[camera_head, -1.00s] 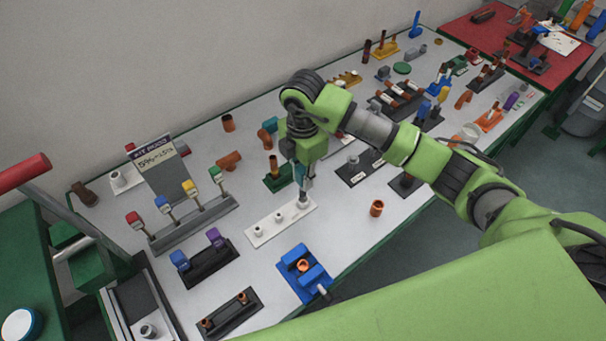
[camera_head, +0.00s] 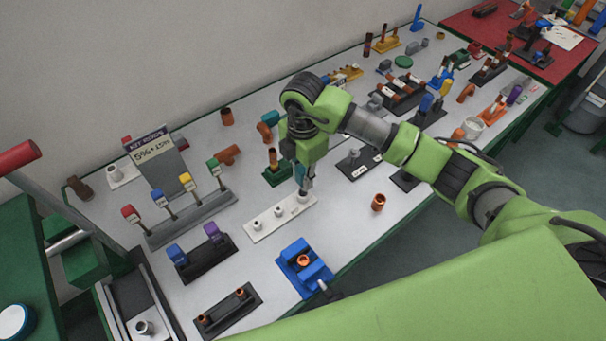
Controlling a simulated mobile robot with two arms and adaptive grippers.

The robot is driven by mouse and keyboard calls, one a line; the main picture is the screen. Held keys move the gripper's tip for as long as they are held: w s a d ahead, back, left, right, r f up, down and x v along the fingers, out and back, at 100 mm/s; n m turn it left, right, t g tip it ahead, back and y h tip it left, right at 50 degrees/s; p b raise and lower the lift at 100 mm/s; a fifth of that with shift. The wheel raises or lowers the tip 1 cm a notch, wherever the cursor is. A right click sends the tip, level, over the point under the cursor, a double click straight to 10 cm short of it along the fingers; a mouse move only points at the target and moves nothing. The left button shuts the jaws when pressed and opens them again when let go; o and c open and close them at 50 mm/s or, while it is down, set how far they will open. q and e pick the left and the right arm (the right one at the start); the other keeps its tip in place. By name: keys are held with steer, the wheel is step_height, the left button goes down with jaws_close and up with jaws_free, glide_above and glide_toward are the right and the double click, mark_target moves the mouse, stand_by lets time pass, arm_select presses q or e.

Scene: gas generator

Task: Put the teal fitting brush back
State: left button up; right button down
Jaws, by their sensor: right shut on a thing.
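My right gripper (camera_head: 302,168) points down over the right end of a white strip (camera_head: 268,228) with small white posts. It is shut on the teal fitting brush (camera_head: 300,175), whose teal part shows between the fingers. The brush is roughly upright. Its lower end is at or just above the strip's right-end post (camera_head: 303,197); I cannot tell whether they touch. The gripper hides much of the brush. My left gripper is out of view.
A grey rack (camera_head: 190,222) holds red, blue, yellow and green-topped tools at left. A blue fixture (camera_head: 305,268) stands in front of the strip. A copper ring (camera_head: 378,202) is to the right. A green holder (camera_head: 277,174) stands close behind the gripper.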

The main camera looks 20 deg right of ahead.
steer(key=shift+f+b, duration=0.6)
steer(key=shift+f, duration=0.35)
steer(key=c, duration=1.8)
jaws_free()
steer(key=shift+r, duration=0.15)
step_height(320, 180, up, 12)
steer(key=shift+f, duration=0.1)
